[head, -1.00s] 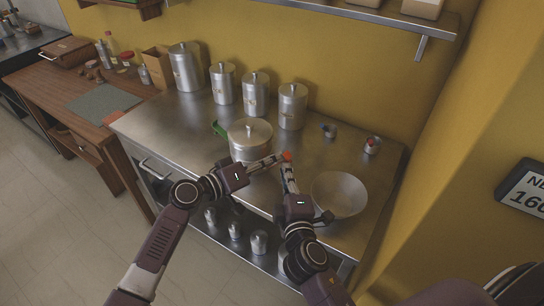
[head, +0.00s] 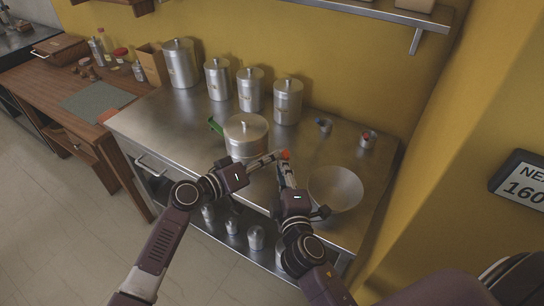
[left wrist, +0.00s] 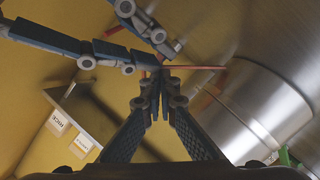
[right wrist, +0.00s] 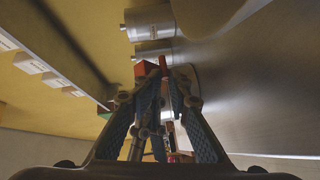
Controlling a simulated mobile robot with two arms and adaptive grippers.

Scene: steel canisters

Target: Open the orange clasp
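The steel pot with a lid (head: 246,136) stands on the steel counter, a green clasp (head: 215,125) on its left side. The orange clasp (head: 285,154) shows as a small piece to the pot's right. In the left wrist view it is a thin orange bar (left wrist: 205,68); in the right wrist view, an orange-red piece (right wrist: 148,70). My left gripper (head: 275,156) has its fingertips together at the bar, seemingly shut on it. My right gripper (head: 283,168) has its tips close together beside the clasp; whether they grip it is unclear.
A steel bowl (head: 336,188) stands right of my right gripper. Several tall canisters (head: 288,102) line the wall behind the pot. Two small items, one blue-topped (head: 324,126) and one red-topped (head: 368,139), stand at the back right.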

